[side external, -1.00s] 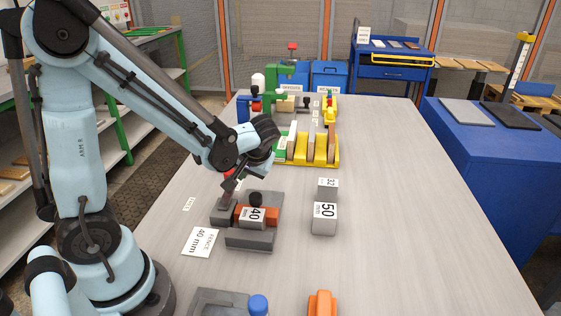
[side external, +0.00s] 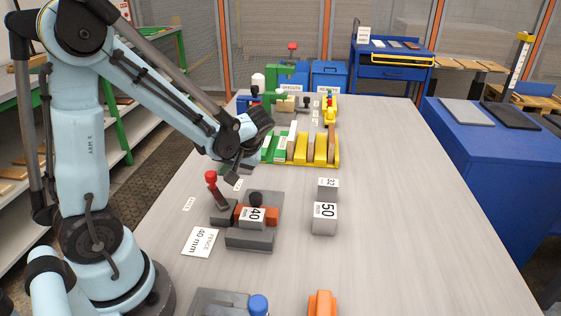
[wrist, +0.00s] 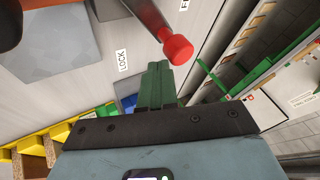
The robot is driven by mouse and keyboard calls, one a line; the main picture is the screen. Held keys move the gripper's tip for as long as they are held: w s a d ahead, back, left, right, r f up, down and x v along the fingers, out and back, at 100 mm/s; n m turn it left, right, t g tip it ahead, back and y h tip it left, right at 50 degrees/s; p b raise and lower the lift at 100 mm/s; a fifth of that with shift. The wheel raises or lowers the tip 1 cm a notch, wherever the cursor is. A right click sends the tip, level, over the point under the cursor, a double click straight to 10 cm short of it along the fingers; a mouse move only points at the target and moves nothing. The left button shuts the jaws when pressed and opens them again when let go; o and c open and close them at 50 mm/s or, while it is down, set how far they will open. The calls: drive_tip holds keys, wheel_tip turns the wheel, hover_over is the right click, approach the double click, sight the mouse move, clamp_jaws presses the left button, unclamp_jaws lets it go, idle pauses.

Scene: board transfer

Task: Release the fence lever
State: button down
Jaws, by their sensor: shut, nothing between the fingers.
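The fence lever (side external: 218,191) has a red knob and a dark stem. An orange piece (side external: 271,216) and a grey block marked 40 (side external: 252,225) sit in the fence fixture.
Grey blocks marked 50 (side external: 324,224) and 32 (side external: 328,195) stand to the right. A card reading FENCE 40 mm (side external: 199,242) lies at front left. A yellow rack (side external: 335,163) with boards stands behind my gripper. The right side of the table is clear.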

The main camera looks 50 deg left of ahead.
sight(209, 172)
drive_tip(key=shift+s+a, duration=0.5)
drive_tip(key=shift+s, duration=0.35)
drive_tip(key=shift+s+a, duration=0.15)
drive_tip(key=shift+s, duration=0.6)
drive_tip(key=shift+w, duration=0.5)
drive_tip(key=w+d+r, duration=0.3)
drive_tip(key=w+r, duration=0.5)
